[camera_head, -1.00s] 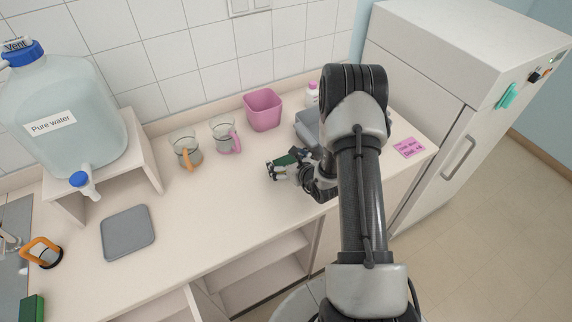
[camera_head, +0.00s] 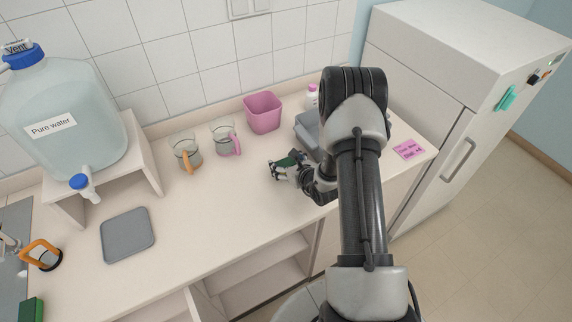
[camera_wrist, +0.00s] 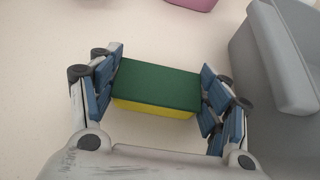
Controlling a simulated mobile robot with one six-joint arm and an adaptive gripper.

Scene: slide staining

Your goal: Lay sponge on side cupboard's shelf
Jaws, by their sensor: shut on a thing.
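The sponge (camera_wrist: 157,84), green on top and yellow below, is between the blue-padded fingers of my gripper (camera_wrist: 160,88) in the wrist view. My gripper is shut on it by its two ends. In the head view the sponge (camera_head: 291,158) shows as a small dark green patch in my gripper (camera_head: 286,167), above the right part of the counter. Open shelves of a cupboard (camera_head: 262,262) show below the counter's front edge. I cannot tell from these views which one is the side cupboard.
A grey tub (camera_head: 308,127) stands close to the right of my gripper, and a pink bin (camera_head: 263,112) behind it. Two glass beakers (camera_head: 186,152) stand to the left. A grey mat (camera_head: 128,234) lies on the counter. The counter's middle is clear.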

